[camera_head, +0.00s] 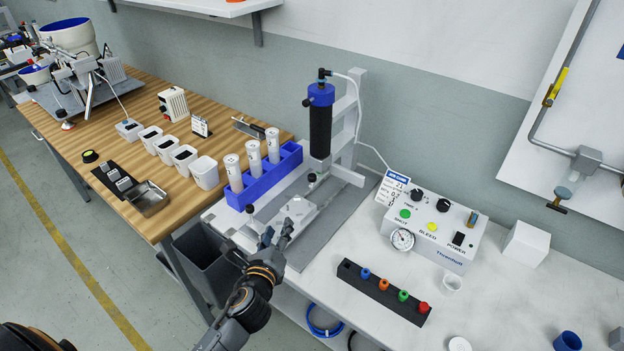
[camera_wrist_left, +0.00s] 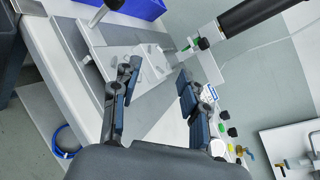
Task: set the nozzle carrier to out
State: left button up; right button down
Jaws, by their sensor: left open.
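A dispensing stand holds a black cylinder (camera_head: 320,130) with a blue cap, upright above a grey base. The cylinder also shows in the head-on-side wrist view (camera_wrist_left: 262,12), with a small green tip at its lower end. A pale plate (camera_head: 297,212) lies on the base below it. One black knob (camera_head: 311,178) is under the cylinder, and another (camera_head: 250,208) is at the plate's left. I cannot tell which part is the nozzle carrier. My left gripper (camera_head: 277,233) is open and empty at the plate's near end; its spread fingers (camera_wrist_left: 160,86) show in the wrist view. My right gripper is not in view.
A blue rack (camera_head: 263,183) with white tubes stands left of the stand. A control box (camera_head: 433,232) with a gauge is on the right, behind a black strip (camera_head: 383,292) with coloured plugs. A dark bin (camera_head: 205,262) stands below the left.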

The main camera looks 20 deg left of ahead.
aim_at(311, 180)
pick_arm(q)
jog(key=w+r+m+t+h, duration=0.1)
jog(key=w+m, duration=0.2)
jog(key=w, duration=0.2)
jog(key=w+d+r+m, duration=0.1)
jog(key=w+m, duration=0.2)
jog(key=w, duration=0.3)
jog(key=w+d+r+m+t+h, duration=0.1)
jog(key=w+r+m, duration=0.1)
jog(key=w, duration=0.4)
jog(key=shift+w+d+m+t+h, duration=0.1)
jog(key=shift+d+m+t+h, duration=0.15)
jog(key=shift+m, duration=0.35)
jog(key=shift+c, duration=0.2)
